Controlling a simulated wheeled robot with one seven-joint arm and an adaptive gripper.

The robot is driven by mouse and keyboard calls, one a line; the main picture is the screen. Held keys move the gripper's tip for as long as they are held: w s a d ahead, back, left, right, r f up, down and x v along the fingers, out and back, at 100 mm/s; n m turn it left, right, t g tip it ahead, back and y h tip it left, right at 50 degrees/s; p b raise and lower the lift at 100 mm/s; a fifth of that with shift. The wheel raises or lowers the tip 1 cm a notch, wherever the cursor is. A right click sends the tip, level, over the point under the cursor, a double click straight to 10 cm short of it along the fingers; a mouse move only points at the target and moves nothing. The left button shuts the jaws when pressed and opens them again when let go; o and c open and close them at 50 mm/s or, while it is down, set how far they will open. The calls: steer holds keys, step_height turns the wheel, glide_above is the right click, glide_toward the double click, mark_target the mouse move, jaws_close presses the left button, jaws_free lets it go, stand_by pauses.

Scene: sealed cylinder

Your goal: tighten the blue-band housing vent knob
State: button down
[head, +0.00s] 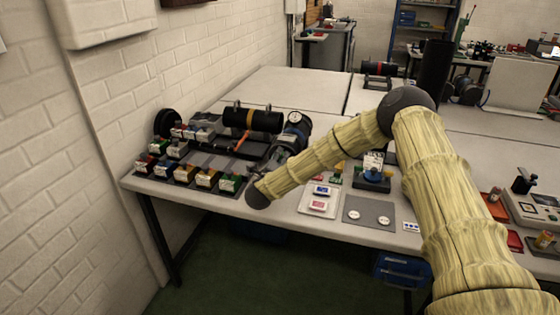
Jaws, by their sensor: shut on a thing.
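A dark cylinder with a blue-grey section (293,137) stands at the near left of the bench, behind my forearm, and looks like the blue-band housing. A round white dial (295,117) shows at its upper end. My forearm reaches from the right down to a dark wrist joint (258,196) just in front of it, at the bench's front edge. I cannot make out my gripper's fingers, which seem hidden behind the wrist and forearm. The vent knob cannot be made out either.
A black cylinder with a yellow band (266,121) lies just left of the housing. Several small coloured boxes (184,173) line the front left. A white tray (319,202) and a grey mat (371,222) lie right of my wrist.

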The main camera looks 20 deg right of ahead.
steer(key=n+b, duration=0.1)
steer(key=n, duration=0.2)
steer(key=shift+a+n, duration=0.1)
steer(key=shift+n, duration=0.3)
steer(key=n+b, duration=0.1)
steer(key=n, duration=0.3)
steer(key=shift+n, duration=0.3)
steer(key=n, duration=1.1)
steer(key=shift+n, duration=0.3)
steer(key=n, duration=0.4)
steer(key=shift+n, duration=0.3)
steer(key=n, duration=0.3)
steer(key=shift+f+n, duration=0.1)
steer(key=shift+n, duration=2.4)
